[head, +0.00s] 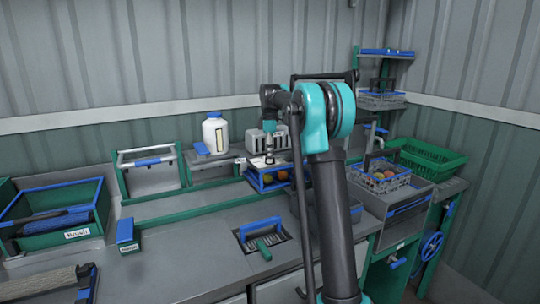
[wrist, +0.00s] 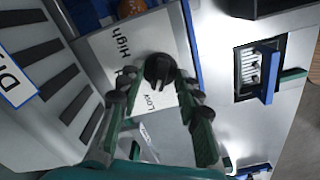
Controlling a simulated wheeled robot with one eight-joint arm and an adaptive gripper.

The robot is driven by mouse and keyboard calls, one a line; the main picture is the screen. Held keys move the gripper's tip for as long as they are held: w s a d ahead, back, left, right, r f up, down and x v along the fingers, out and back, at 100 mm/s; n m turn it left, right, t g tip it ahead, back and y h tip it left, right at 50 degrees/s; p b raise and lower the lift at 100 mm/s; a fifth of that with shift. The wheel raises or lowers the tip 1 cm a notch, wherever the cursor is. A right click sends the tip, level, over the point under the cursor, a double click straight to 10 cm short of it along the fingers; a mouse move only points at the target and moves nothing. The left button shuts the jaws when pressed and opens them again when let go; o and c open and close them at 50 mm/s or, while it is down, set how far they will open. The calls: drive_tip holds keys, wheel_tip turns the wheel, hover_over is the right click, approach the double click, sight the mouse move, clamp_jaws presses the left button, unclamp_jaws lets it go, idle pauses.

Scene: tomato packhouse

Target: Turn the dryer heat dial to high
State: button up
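The dryer heat dial (wrist: 158,66) is a round black knob on a white card (wrist: 100,46) in the wrist view. The card reads "High" at upper left and "Low" below the knob; lettering between them is partly covered by a finger. The knob's small pointer seems to face down towards "Low". My gripper (wrist: 160,83) is open, with one green finger on each side of the knob and visible gaps; contact is not seen. In the head view my gripper (head: 269,155) points down beside the grey slatted dryer (head: 257,142), and the dial cannot be made out.
A white bottle (head: 215,133) stands left of the dryer. A blue-handled brush fixture (head: 262,228) lies in front on the bench. A grey basket (head: 380,178) and green crate (head: 428,160) stand at right.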

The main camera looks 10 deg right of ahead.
clamp_jaws()
drive_tip(key=shift+m, duration=0.3)
drive_tip(key=m, duration=1)
drive_tip(key=shift+m, duration=0.4)
drive_tip(key=m, duration=1.2)
drive_tip(key=shift+m, duration=0.3)
idle(0.3)
